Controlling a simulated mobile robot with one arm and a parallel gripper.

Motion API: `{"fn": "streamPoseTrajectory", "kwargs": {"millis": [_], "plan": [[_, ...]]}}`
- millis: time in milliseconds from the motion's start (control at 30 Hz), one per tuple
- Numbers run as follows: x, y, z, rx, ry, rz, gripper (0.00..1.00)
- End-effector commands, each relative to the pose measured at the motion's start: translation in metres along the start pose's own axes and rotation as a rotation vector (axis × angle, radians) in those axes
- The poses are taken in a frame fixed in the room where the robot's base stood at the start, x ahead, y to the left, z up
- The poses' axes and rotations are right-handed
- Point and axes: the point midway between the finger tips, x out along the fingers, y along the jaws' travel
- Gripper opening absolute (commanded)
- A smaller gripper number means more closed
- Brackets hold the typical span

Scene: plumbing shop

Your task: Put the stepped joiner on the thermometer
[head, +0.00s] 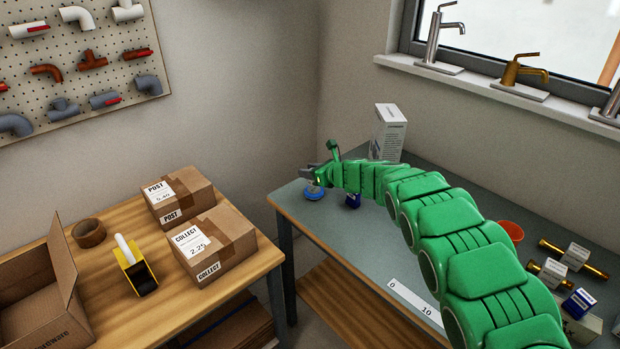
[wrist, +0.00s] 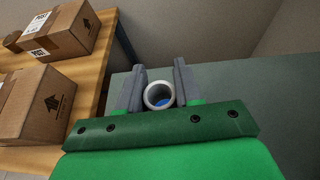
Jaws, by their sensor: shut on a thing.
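My gripper (head: 310,174) is over the far left corner of the grey-green bench. In the wrist view its two grey fingers (wrist: 160,68) are shut on a short white-grey ring-ended tube, which looks like the stepped joiner (wrist: 147,96). Its open end faces the wrist camera, and blue shows through the bore. In the head view the joiner is hardly visible at the fingers. A round blue thing, apparently the thermometer (head: 314,193), lies on the bench just below the gripper. Its face is mostly hidden by the gripper. I cannot tell whether the joiner touches it.
An orange cup (head: 511,231) and brass fittings (head: 566,248) are at the right. A wooden table with cartons (head: 218,246) is at the left.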

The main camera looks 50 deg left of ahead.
Motion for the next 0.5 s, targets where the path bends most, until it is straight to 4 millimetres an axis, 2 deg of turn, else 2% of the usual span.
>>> {"fn": "streamPoseTrajectory", "kwargs": {"millis": [100, 200, 500], "plan": [[0.007, 0.001, -0.017, 0.004, 0.001, 0.002, 0.05], [0.009, 0.000, -0.023, 0.003, 0.000, 0.000, 0.05], [0.010, 0.000, -0.025, 0.002, 0.000, 0.000, 0.05]]}}
